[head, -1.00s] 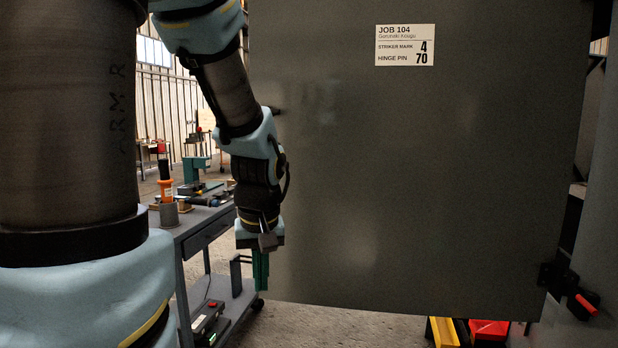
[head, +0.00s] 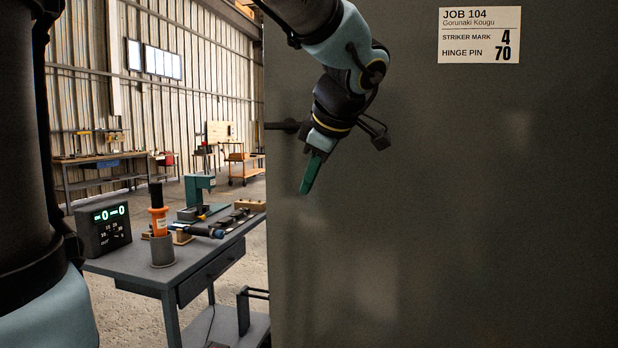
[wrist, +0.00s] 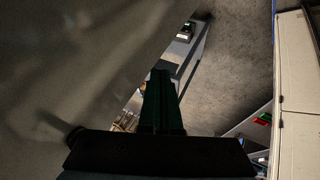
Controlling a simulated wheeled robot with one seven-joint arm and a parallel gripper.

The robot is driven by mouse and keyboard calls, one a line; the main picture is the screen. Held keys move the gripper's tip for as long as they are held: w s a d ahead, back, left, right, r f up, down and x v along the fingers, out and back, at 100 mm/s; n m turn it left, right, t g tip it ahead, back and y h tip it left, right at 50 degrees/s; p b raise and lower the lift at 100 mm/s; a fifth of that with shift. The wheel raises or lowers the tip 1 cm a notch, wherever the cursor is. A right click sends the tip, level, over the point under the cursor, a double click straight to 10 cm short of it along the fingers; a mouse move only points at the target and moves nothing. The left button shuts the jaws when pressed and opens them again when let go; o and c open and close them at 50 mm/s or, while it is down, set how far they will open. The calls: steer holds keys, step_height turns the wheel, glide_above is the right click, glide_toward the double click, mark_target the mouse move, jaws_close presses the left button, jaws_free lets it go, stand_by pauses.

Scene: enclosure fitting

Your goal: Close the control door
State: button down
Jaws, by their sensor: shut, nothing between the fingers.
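The control door (head: 450,210) is a large dark grey-green panel that fills the right of the head view. It carries a white label (head: 480,35) reading JOB 104, striker mark 4, hinge pin 70. A dark handle or knob (head: 285,126) is at its left edge. My gripper (head: 307,188) has green fingers, shut and empty, pointing down in front of the door near that edge. I cannot tell whether it touches the door. In the wrist view the door (wrist: 60,60) fills the left, beside my fingers (wrist: 161,78). The hinge side is out of view.
A grey cart (head: 225,240) stands left of the door, holding an orange-handled tool (head: 158,215), a display box (head: 104,228) and other tools. Benches (head: 100,170) stand farther back. Bare floor (wrist: 240,70) and a pale panel (wrist: 298,120) lie to the right in the wrist view.

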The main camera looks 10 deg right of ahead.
mark_target(302, 201)
steer(key=w+f+p, duration=0.1)
steer(key=w+f, duration=0.1)
steer(key=w, duration=0.1)
steer(key=w+f+p, duration=0.2)
steer(key=w+f, duration=0.1)
steer(key=shift+w+f, duration=0.2)
steer(key=shift+f, duration=0.05)
steer(key=shift+w+d+f+p, duration=0.15)
steer(key=shift+w+d+p, duration=0.3)
steer(key=shift+w, duration=0.25)
